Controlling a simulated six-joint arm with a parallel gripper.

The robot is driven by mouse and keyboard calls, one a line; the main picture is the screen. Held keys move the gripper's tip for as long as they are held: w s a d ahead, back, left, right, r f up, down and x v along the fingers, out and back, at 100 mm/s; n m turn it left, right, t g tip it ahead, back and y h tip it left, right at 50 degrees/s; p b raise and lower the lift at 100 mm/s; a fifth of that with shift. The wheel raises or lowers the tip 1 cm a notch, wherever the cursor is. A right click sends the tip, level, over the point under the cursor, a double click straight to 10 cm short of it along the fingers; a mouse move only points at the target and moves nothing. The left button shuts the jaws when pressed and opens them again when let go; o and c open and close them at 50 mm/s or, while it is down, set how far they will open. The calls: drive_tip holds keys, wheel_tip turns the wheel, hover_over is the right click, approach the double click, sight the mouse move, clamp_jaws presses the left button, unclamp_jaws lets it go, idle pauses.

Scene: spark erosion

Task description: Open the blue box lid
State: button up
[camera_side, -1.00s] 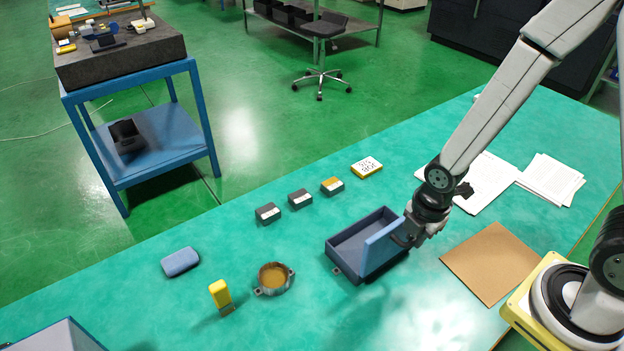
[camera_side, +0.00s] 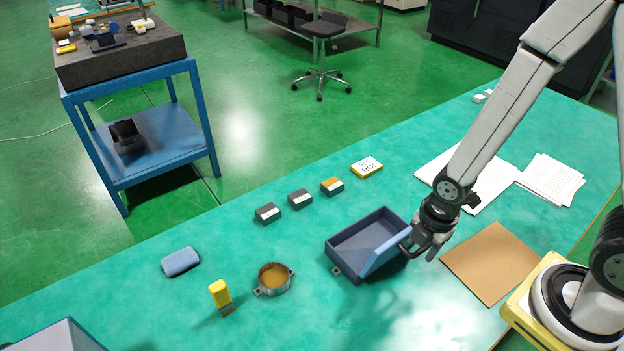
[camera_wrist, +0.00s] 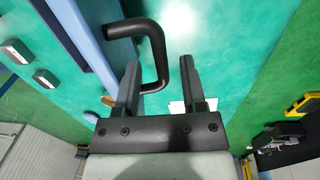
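The blue box (camera_side: 347,265) stands on the bench, its dark inside in view. Its lid (camera_side: 382,258) is swung up on the right side of the box, the light blue inner face showing. The lid's edge (camera_wrist: 88,45) runs down the left of the wrist view. A black bent handle (camera_wrist: 157,45) sticks out from the lid. My gripper (camera_side: 416,250) is just right of the lid. In the wrist view my gripper's fingers (camera_wrist: 159,75) stand apart, with the handle's bar between them and gaps visible. Contact is not clear.
A round metal part (camera_side: 273,279), a yellow item (camera_side: 220,293) and a blue case (camera_side: 180,262) are left. A brown sheet (camera_side: 492,262) and papers (camera_side: 552,179) lie right.

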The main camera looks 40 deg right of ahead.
drive_tip(key=shift+w+r, duration=0.1)
drive_tip(key=shift+w, duration=0.05)
drive_tip(key=shift+w+f+g, duration=1.5)
drive_tip(key=shift+w+f, duration=0.3)
drive_tip(key=shift+w, duration=6.55)
wheel_tip(320, 180, up, 8)
drive_tip(key=w, duration=0.1)
drive_tip(key=shift+w+f, duration=0.15)
drive_tip(key=shift+w, duration=0.15)
